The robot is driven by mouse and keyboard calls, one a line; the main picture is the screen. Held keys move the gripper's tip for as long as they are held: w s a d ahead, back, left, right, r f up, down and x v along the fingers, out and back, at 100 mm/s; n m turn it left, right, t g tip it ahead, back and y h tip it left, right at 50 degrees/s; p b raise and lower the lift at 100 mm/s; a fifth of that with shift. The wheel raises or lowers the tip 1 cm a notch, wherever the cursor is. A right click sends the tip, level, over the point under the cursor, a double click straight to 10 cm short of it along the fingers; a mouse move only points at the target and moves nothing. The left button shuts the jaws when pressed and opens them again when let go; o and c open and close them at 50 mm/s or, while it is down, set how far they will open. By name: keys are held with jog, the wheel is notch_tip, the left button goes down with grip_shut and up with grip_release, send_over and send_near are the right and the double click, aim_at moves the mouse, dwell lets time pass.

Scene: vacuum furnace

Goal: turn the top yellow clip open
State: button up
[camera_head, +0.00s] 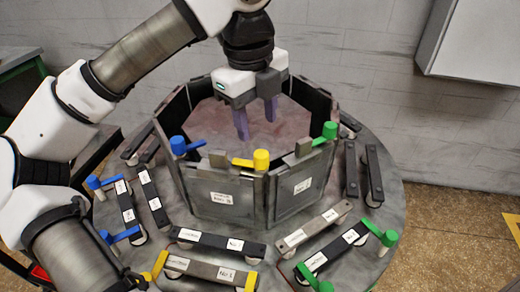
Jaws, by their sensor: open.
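The top yellow clip (260,158) sits on the upper edge of the front of the octagonal chamber, where two wall panels meet. Its round knob is at the right and its flat arm points left along the rim. My gripper (256,122) is open and empty, with two purple fingers pointing down. In the picture it is above the clip and over the chamber's opening, apart from the clip. The exact height and depth gap between them cannot be told.
A blue clip (179,145) and a green clip (329,131) sit on the same chamber rim (210,180). Labelled bars with blue, yellow and green clips lie around the round table (385,190). A white cabinet (475,45) hangs at the upper right.

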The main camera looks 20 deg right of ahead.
aim_at(261, 154)
jog(key=f, duration=0.3)
jog(key=f+p, duration=0.1)
jog(key=f, duration=0.2)
jog(key=d+f, duration=0.1)
jog(key=f, duration=0.2)
jog(key=shift+w+f, duration=0.25)
jog(key=shift+f, duration=0.1)
